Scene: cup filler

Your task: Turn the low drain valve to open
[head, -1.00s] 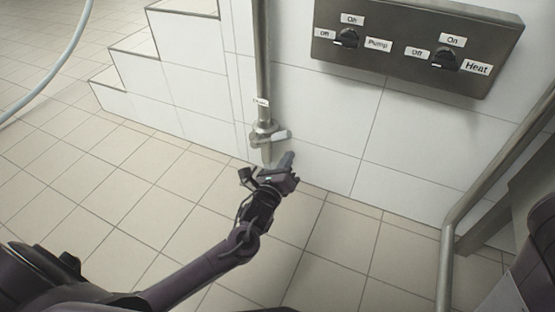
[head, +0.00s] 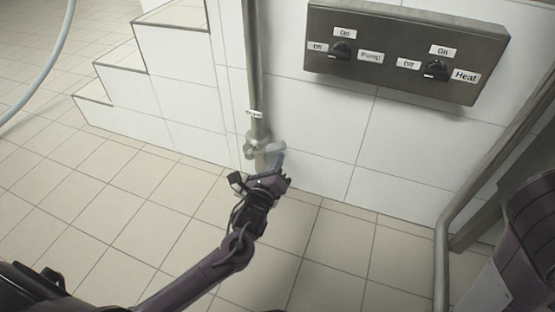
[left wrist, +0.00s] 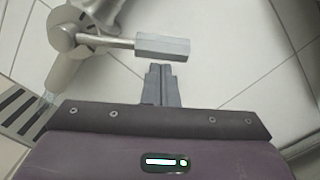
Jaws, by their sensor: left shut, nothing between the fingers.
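The drain valve (head: 257,143) sits low on a vertical steel pipe against the white tiled wall in the head view. In the left wrist view its lever (left wrist: 112,41) points sideways from the valve body (left wrist: 68,32) and ends in a grey block-shaped grip (left wrist: 163,46). My left gripper (head: 278,160) is at the lever in the head view. In the left wrist view the left gripper (left wrist: 160,70) has its fingers together and empty, with the tips just short of the grip. Whether they touch it cannot be told. My right gripper is not in view.
A grey control box (head: 405,52) with Pump and Heat knobs hangs on the wall above right. White tiled steps (head: 165,75) stand at left. A bent steel pipe (head: 442,250) runs down at right. A floor drain grate (left wrist: 18,112) lies below the valve. The tiled floor is clear.

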